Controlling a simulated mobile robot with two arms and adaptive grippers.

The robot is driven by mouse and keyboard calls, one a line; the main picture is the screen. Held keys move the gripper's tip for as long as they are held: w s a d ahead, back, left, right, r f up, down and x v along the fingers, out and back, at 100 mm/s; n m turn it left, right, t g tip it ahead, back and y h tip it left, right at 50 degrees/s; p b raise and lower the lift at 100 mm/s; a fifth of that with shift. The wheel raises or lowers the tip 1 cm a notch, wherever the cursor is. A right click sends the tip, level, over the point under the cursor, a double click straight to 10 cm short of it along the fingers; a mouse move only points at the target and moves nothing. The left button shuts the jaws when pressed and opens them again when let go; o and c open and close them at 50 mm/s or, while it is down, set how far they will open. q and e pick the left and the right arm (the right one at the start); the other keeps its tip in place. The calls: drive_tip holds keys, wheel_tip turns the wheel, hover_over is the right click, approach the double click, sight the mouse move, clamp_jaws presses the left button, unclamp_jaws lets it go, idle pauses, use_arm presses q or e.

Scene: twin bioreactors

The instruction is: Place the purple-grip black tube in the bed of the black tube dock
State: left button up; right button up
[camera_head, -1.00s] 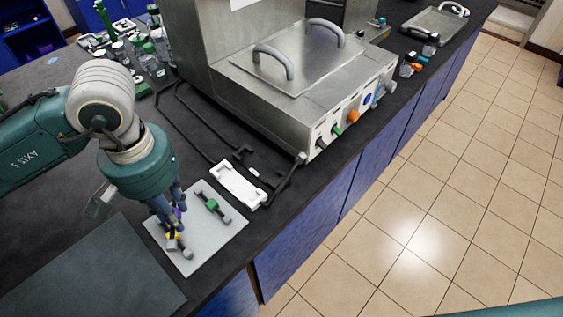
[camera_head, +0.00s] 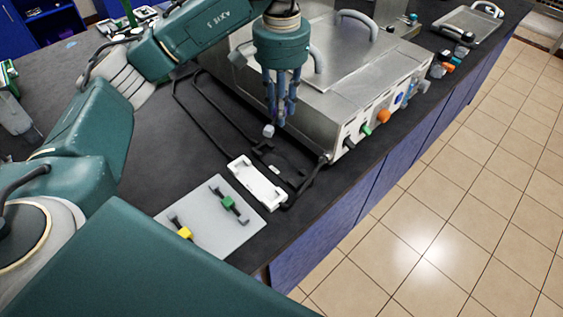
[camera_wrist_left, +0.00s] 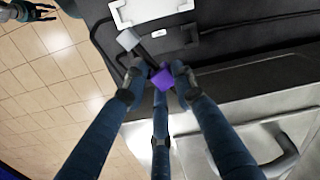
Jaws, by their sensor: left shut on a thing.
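My left gripper (camera_head: 281,112) is shut on the purple-grip black tube, high over the dark counter in front of the steel unit. In the left wrist view the purple grip (camera_wrist_left: 162,77) sits between the fingers. The tube's light grey end (camera_wrist_left: 127,40) sticks out past them and also shows in the head view (camera_head: 268,131). The black tube dock (camera_head: 282,158) lies on the counter below the gripper, beside the white dock (camera_head: 257,183); its bed is hard to make out against the dark counter. My right gripper (camera_wrist_left: 32,11) shows at the wrist view's top left, apparently open and empty.
A light grey mat (camera_head: 205,228) holds a green-grip tube (camera_head: 229,203) and a yellow-grip tube (camera_head: 184,233). The steel unit (camera_head: 375,85) with coloured ports stands behind and right of the gripper. A black cable loops on the counter. The counter's front edge is close to the docks.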

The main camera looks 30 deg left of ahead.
use_arm(q)
drive_tip(key=p, duration=0.3)
hover_over(281, 166)
wheel_tip(281, 166, down, 12)
drive_tip(key=shift+f, duration=0.75)
wheel_tip(281, 166, down, 4)
drive_tip(key=shift+p, duration=0.6)
drive_tip(key=shift+f, duration=0.1)
drive_tip(key=shift+f+b, duration=0.1)
drive_tip(key=shift+b, duration=0.2)
drive_tip(key=o, duration=1)
drive_tip(key=shift+c, duration=0.2)
